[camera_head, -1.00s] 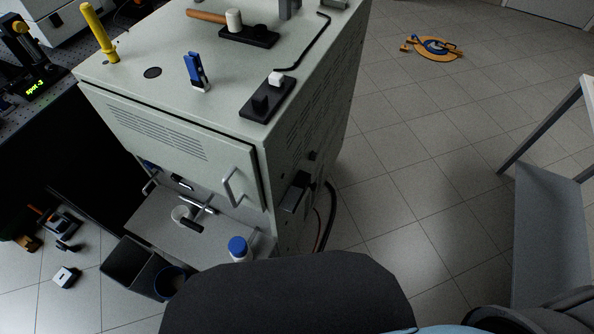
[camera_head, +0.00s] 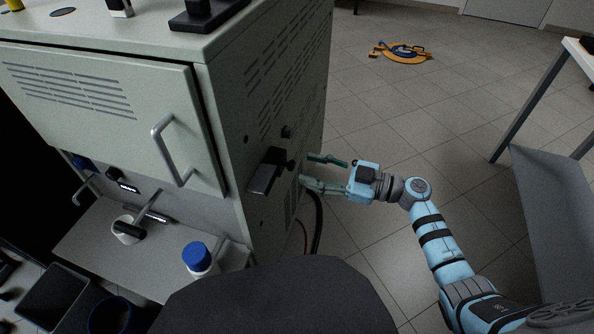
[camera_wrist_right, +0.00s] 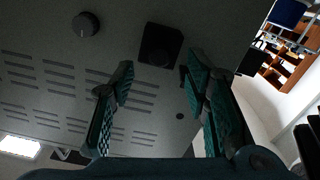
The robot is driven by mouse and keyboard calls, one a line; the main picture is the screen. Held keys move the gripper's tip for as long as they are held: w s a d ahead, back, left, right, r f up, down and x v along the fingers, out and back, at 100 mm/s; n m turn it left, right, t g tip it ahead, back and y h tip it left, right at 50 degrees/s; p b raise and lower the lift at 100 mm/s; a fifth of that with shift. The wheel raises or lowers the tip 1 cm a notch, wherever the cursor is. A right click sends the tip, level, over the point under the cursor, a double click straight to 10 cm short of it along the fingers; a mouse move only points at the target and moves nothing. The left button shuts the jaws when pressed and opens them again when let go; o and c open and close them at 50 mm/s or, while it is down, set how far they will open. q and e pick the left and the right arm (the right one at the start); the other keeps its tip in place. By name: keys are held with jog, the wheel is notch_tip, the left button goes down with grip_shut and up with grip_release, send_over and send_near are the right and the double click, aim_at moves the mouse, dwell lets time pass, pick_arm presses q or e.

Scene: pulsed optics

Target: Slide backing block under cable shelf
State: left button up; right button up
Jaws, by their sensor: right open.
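My right gripper (camera_head: 314,171) is open and empty, its fingers pointing left toward the side panel of the pale cabinet (camera_head: 225,110). A dark ledge-like fitting (camera_head: 264,172), perhaps the cable shelf, juts from that panel just left of the fingertips. In the right wrist view, the open fingers (camera_wrist_right: 160,72) frame part of the panel, and a square black block (camera_wrist_right: 160,45) shows between and beyond the tips. I cannot tell which piece is the backing block. My left gripper is out of view.
Dark cables (camera_head: 317,225) hang by the cabinet below my right gripper. A blue-capped bottle (camera_head: 198,259) stands on the cabinet's lower shelf (camera_head: 90,245). A table (camera_head: 550,95) stands at the right. The floor between is mostly clear, with an orange-and-blue item (camera_head: 402,54) far back.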

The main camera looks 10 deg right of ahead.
aim_at(294, 166)
jog(key=x, duration=0.3)
jog(key=shift+w+a+f+b, duration=0.1)
jog(key=shift+a+b, duration=0.1)
jog(key=shift+b, duration=0.15)
jog(key=shift+w+a, duration=0.3)
jog(key=shift+a, duration=0.15)
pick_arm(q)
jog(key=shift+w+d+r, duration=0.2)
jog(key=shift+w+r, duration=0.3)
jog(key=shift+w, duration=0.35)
pick_arm(e)
jog(key=shift+c, duration=0.3)
grip_shut()
